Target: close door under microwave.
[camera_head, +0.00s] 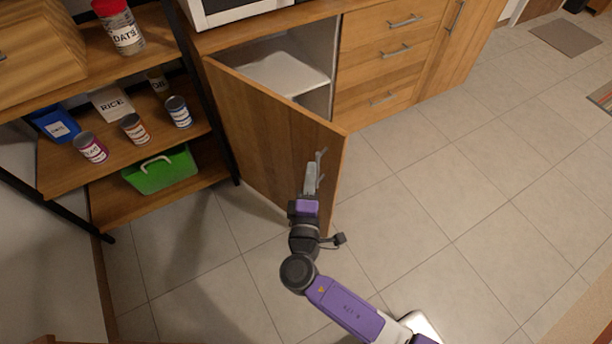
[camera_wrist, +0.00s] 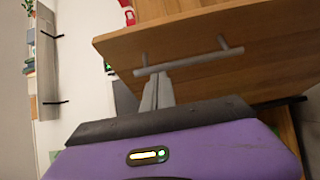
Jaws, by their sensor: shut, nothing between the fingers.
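The wooden cabinet door (camera_head: 262,135) under the microwave (camera_head: 235,8) stands wide open, swung out toward me. The cabinet's inside and its white shelf (camera_head: 285,75) show behind it. My gripper (camera_head: 312,168) is at the outer face of the door, near its free edge, beside the metal bar handle (camera_head: 321,155). In the wrist view my gripper's fingers (camera_wrist: 157,84) are together and empty, with their tips at the handle (camera_wrist: 190,60) in front of the door (camera_wrist: 210,45). I cannot tell whether they touch the handle.
A shelf rack with cans and a green caddy (camera_head: 162,172) stands left, close to the door's hinge side. Closed drawers (camera_head: 385,60) are right of the cabinet opening. The tiled floor (camera_head: 440,200) to the right is clear.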

